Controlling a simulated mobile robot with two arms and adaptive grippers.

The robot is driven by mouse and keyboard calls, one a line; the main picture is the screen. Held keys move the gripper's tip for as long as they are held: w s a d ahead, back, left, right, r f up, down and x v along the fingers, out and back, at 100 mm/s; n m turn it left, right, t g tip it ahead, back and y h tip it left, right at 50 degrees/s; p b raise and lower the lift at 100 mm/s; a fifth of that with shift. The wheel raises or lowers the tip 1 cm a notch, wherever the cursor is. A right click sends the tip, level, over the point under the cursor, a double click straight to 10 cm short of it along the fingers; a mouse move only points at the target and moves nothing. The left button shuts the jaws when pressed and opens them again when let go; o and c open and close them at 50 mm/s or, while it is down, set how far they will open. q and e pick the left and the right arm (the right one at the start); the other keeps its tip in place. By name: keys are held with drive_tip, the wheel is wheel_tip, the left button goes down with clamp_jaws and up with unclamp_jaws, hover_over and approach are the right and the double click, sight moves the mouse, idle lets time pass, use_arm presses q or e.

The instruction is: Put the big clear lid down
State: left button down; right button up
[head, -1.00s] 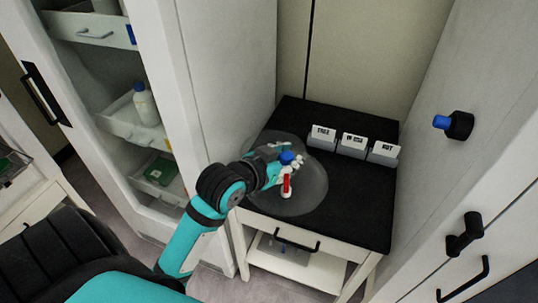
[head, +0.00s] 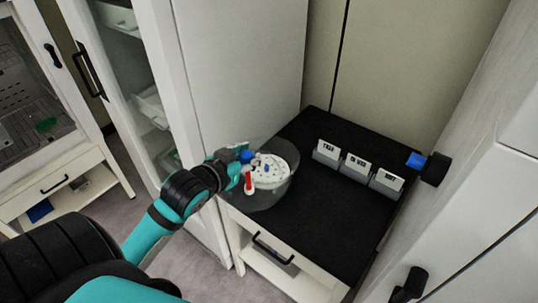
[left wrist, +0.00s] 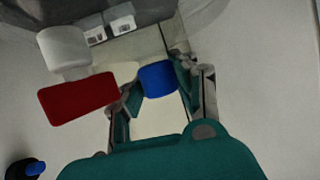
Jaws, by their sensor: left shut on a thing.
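The big clear lid (head: 272,201) is a see-through round cover over the left edge of the black-topped table (head: 335,215). A white round plate with small dark and blue dots (head: 268,171) shows at its top. My left gripper (head: 242,162) is shut on the lid's blue knob (head: 246,156). In the left wrist view the blue knob (left wrist: 158,78) sits between the two fingers. A red part (left wrist: 78,98) and a white round part (left wrist: 64,48) show beside it. I cannot tell whether the lid touches the tabletop. My right gripper is out of view.
Several small grey labelled boxes (head: 356,167) stand along the table's back right. The middle and front of the tabletop are clear. A white cabinet (head: 240,70) stands at left, and a white wall with a black and blue fitting (head: 430,167) at right.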

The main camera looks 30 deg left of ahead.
use_arm(q)
drive_tip(key=w+a, duration=0.1)
drive_tip(key=w, duration=0.1)
drive_tip(key=w+p, duration=0.1)
drive_tip(key=w, duration=0.1)
drive_tip(key=w+a+p, duration=0.1)
drive_tip(key=w, duration=0.1)
drive_tip(key=shift+w+a, duration=0.25)
drive_tip(key=shift+a, duration=0.1)
drive_tip(key=w+a+f+p, duration=0.1)
drive_tip(key=w+a+p, duration=0.1)
drive_tip(key=w, duration=0.7)
drive_tip(key=shift+s+d+f+p, duration=0.1)
drive_tip(key=shift+f+p, duration=0.05)
drive_tip(key=shift+f, duration=1.15)
drive_tip(key=shift+s+d+f+p, duration=0.1)
drive_tip(key=shift+f+p, duration=0.05)
drive_tip(key=shift+f, duration=1.1)
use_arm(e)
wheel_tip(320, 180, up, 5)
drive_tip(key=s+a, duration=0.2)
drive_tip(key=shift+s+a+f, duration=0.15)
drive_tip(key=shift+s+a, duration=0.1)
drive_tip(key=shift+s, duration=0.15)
